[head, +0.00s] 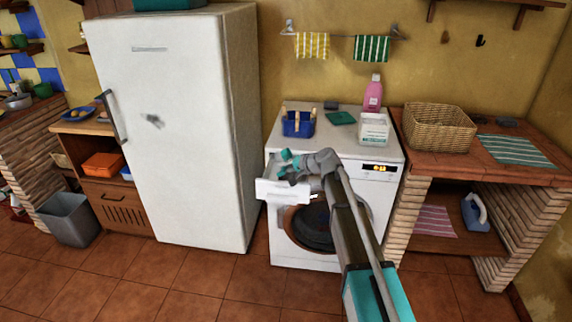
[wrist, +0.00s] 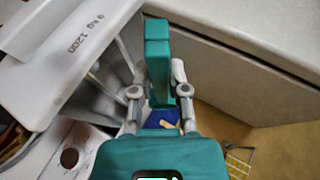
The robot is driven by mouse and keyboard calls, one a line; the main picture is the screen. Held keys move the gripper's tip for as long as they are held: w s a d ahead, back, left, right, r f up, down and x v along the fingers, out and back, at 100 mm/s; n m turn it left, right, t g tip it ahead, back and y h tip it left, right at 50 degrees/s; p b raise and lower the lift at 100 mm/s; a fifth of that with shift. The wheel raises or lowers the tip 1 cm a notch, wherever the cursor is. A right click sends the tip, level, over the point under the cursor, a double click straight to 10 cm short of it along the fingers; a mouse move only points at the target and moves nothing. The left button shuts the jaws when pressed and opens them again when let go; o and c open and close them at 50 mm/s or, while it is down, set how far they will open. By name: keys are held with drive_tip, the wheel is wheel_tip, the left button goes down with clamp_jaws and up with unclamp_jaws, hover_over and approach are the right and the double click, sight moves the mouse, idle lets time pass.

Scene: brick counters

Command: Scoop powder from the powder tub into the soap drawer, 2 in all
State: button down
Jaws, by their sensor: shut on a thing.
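The soap drawer (head: 283,191) is pulled out at the upper left of the washing machine front. Its white face also shows large at the left of the wrist view (wrist: 65,45). My gripper (head: 286,164) is just above and behind the drawer face in the head view. A white box with a green label (head: 373,132), which looks like the powder tub, stands at the right of the machine top. I cannot make out its contents or a scoop.
A blue caddy (head: 298,125) with wooden-looking pieces stands on the machine top, with a green flat item (head: 341,118) and a pink bottle (head: 373,94). The white fridge (head: 175,130) stands close on the left. A wicker basket (head: 438,127) is on the right counter.

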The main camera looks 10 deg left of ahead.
drive_tip(key=shift+a+r+h+p, duration=0.1)
drive_tip(key=shift+r+h+p, duration=0.15)
drive_tip(key=shift+h+p, duration=0.75)
drive_tip(key=shift+a+r+n+g+h+p, duration=0.1)
drive_tip(key=shift+n+g+h+p, duration=0.2)
drive_tip(key=shift+h+p, duration=0.75)
drive_tip(key=shift+a+n+g+h+p, duration=0.1)
drive_tip(key=shift+n+h+p, duration=0.3)
drive_tip(key=shift+h+p, duration=0.6)
drive_tip(key=h+p, duration=0.2)
drive_tip(key=shift+a+n+h, duration=0.15)
drive_tip(key=shift+n+h, duration=0.2)
drive_tip(key=shift+n, duration=0.05)
drive_tip(key=shift+a+h+p, duration=0.1)
drive_tip(key=shift+h+p, duration=0.2)
drive_tip(key=shift+h, duration=0.9)
drive_tip(key=shift+r+p, duration=1.9)
drive_tip(key=shift+p, duration=0.05)
drive_tip(key=shift+r, duration=0.1)
wheel_tip(320, 180, up, 15)
drive_tip(key=p, duration=1.5)
